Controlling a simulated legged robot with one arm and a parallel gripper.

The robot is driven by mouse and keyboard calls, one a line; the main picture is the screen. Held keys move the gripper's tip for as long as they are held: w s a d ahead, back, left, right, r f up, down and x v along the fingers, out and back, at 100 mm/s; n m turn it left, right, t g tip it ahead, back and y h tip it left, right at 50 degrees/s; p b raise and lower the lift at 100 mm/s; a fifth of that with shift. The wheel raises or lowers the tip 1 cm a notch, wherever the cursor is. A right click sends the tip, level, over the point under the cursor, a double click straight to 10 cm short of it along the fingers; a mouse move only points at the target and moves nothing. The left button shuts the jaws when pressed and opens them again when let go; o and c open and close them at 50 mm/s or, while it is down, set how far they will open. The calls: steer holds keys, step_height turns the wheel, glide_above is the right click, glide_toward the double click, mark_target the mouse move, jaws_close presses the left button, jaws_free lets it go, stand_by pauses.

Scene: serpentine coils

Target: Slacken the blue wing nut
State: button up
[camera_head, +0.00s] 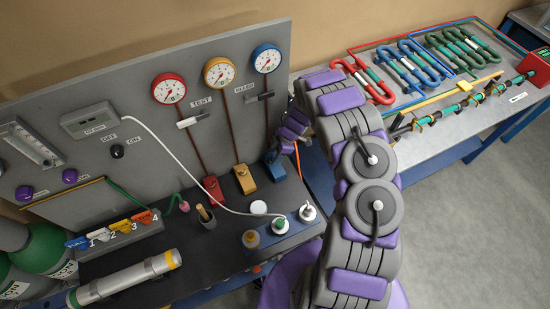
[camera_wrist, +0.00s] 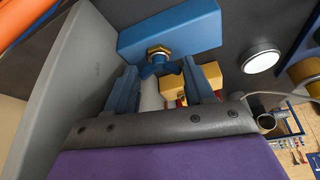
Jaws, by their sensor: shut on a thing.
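The blue wing nut (camera_wrist: 160,69) sits below a brass hex fitting (camera_wrist: 158,51) on the blue block (camera_wrist: 170,28) in the wrist view. My gripper (camera_wrist: 160,73) has one finger on each side of the wing nut and is shut on it. The exact contact at the fingertips is hard to make out. In the head view the blue block (camera_head: 273,170) stands at the foot of the panel, under the blue gauge (camera_head: 266,58). My arm's end is beside it there, and the wing nut cannot be made out.
A yellow block (camera_head: 244,179) and a red block (camera_head: 214,190) stand left of the blue one. The grey panel (camera_head: 60,85) rises close behind. Coloured coils (camera_head: 410,66) lie on the right bench.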

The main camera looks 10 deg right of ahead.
stand_by(0.5)
steer(key=o, duration=0.9)
steer(key=shift+f, duration=0.1)
steer(key=shift+o, duration=0.7)
steer(key=shift+w, duration=0.1)
steer(key=shift+r, duration=0.25)
